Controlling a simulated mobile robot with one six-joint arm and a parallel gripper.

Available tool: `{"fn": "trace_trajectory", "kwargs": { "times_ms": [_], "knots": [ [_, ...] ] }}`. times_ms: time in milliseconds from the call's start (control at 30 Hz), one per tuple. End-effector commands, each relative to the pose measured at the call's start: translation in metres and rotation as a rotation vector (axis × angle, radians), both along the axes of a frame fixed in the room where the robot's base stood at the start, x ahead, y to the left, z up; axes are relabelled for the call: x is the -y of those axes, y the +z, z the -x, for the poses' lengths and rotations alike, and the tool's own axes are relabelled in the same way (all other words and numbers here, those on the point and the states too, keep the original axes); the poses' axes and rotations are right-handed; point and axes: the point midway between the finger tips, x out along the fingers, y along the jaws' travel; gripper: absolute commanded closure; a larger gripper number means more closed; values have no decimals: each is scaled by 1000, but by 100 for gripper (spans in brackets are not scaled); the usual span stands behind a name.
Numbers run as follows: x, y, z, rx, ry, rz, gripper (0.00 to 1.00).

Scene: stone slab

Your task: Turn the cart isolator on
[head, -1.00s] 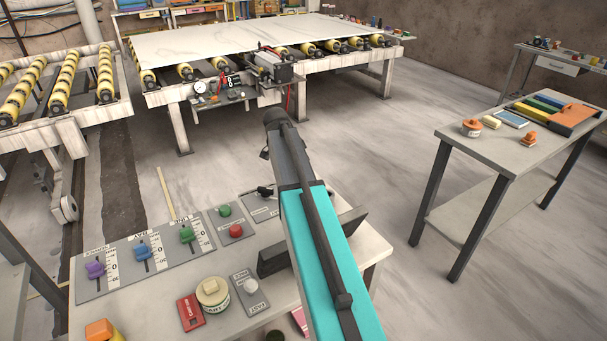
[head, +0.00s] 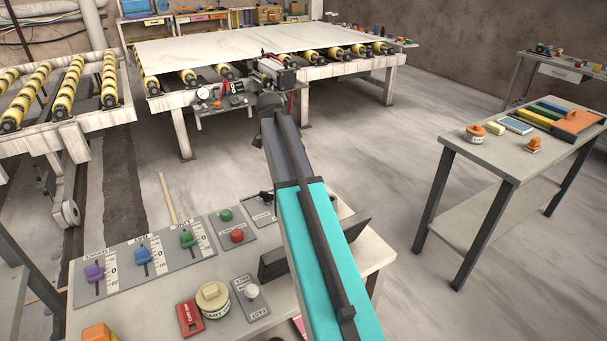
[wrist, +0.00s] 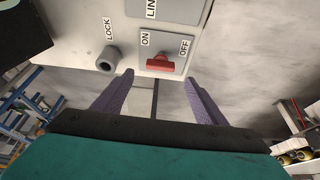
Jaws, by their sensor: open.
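In the wrist view a red switch handle (wrist: 159,63) sits on a grey plate with ON printed at its left and OFF at its right. I cannot tell which label it is set to. My gripper (wrist: 158,78) is open, with its two purple-grey fingers apart. The fingertips lie to either side of the red handle in the picture, just below it, with nothing between them. A grey round knob (wrist: 108,58) marked LOCK is left of the switch. In the head view my teal arm reaches forward; the fingers and the switch cannot be made out.
A control bench (head: 150,300) with sliders, buttons and knobs stands below my arm. A roller table (head: 345,68) carrying a slab (head: 230,42) is at the back. A side table (head: 480,150) with tools is at right. Open floor lies between them.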

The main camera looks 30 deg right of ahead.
Motion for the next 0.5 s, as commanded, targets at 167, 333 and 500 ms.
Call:
{"fn": "trace_trajectory", "kwargs": {
  "times_ms": [167,333,500],
  "knots": [
    [-9,21,-2,1,2,0,34],
    [-17,40,-2,2,1,0,34],
    [-23,56,-3,1,0,0,34]
  ]
}}
